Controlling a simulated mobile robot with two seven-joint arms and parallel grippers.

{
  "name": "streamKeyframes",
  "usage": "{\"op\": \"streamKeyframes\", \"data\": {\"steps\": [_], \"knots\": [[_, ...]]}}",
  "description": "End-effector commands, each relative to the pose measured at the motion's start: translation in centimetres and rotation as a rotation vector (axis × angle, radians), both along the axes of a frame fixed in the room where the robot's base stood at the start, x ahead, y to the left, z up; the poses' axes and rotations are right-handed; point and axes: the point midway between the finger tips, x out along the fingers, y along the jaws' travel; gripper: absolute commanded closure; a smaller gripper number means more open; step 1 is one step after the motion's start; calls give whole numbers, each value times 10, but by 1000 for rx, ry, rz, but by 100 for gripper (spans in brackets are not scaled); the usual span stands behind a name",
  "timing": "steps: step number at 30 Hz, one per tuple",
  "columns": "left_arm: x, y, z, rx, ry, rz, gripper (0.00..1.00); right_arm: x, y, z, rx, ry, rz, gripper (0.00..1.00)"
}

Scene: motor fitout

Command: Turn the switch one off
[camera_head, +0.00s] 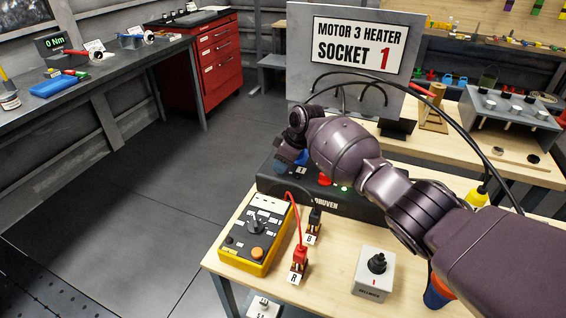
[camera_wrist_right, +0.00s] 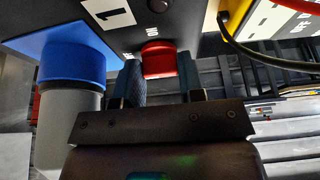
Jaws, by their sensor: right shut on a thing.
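The black DRUVEN box (camera_head: 335,204) stands on the wooden bench. A red knob (camera_head: 325,179) and a lit green lamp (camera_head: 345,188) show on it, with a blue part (camera_head: 302,157) close to my right gripper (camera_head: 284,161). My right gripper is low at the box's left end, its fingertips hard to make out there. In the right wrist view, my right gripper (camera_wrist_right: 161,82) has its two fingers on either side of a red switch (camera_wrist_right: 158,60), shut on it. The label 1 (camera_wrist_right: 108,13) is beside this switch. My left gripper is not in view.
A blue plug with a grey body (camera_wrist_right: 72,62) is close beside the fingers. A yellow meter (camera_head: 254,236) with a red lead stands in front of the box. A small switch box (camera_head: 374,273) is right of it. The socket sign panel (camera_head: 300,55) stands behind.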

Motion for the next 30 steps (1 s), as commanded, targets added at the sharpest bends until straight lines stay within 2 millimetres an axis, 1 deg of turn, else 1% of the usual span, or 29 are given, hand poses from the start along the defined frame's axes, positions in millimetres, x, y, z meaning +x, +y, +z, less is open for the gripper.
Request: {"op": "streamKeyframes", "data": {"steps": [5,6,11,19,22,26,30], "knots": [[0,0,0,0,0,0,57,-1,0,-1,-1,2,2,88],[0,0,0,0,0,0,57,-1,0,-1,-1,2,2,62],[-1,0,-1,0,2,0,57,0,0,-1,-1,1,0,38],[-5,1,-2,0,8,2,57,0,0,1,0,-1,0,38],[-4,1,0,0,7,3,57,0,-2,5,0,-1,0,38],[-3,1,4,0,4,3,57,-2,-8,20,0,-3,-1,38],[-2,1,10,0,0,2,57,-6,-17,44,0,-5,-1,38]]}}
